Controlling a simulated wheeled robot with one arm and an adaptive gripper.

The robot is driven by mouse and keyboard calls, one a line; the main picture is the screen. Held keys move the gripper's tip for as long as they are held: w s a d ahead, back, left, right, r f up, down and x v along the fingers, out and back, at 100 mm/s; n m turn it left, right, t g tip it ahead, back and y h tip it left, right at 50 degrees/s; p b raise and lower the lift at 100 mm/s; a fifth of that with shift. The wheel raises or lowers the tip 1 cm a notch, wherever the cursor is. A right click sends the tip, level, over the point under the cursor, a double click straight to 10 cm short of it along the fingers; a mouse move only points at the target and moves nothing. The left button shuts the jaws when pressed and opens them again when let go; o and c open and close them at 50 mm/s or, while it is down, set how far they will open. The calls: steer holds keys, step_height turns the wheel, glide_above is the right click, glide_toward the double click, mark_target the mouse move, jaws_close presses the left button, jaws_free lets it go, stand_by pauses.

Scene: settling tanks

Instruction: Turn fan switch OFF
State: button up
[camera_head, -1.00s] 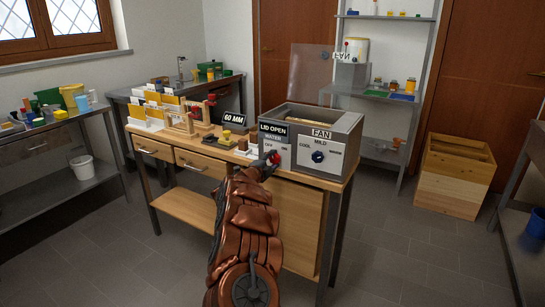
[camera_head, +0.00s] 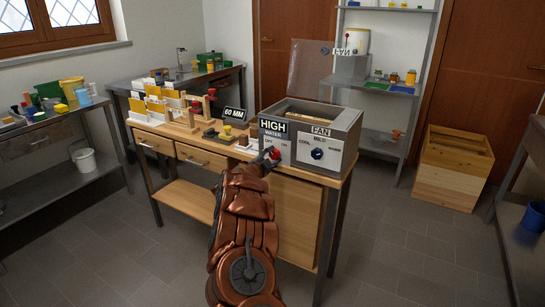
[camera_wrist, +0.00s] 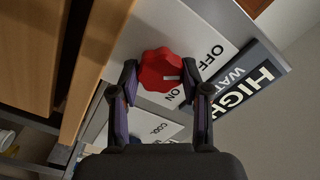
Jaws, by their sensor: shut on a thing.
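A grey box with a white front panel (camera_head: 334,160) stands on the wooden bench. Under the FAN label is a dark blue knob (camera_head: 317,154) with COOL, MILD and a third setting. To its left, under the WATER label, is a red knob (camera_head: 273,153) with OFF and ON marks. My gripper (camera_wrist: 159,81) is shut on the red knob, a finger on each side, in the wrist view (camera_wrist: 160,68). The knob's white mark points between OFF and ON there. The black display (camera_head: 273,126) above reads HIGH.
The box's clear lid (camera_head: 311,71) stands raised. Wooden racks and a 60 MM sign (camera_head: 235,114) are to the left on the bench (camera_head: 345,183). A wooden crate (camera_head: 450,170) is on the floor at right, with open floor before it.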

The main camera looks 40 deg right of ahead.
steer(key=o, duration=1.1)
steer(key=shift+o, duration=0.2)
steer(key=shift+a, duration=0.1)
steer(key=v, duration=1.1)
steer(key=shift+a, duration=0.4)
steer(key=shift+s, duration=0.1)
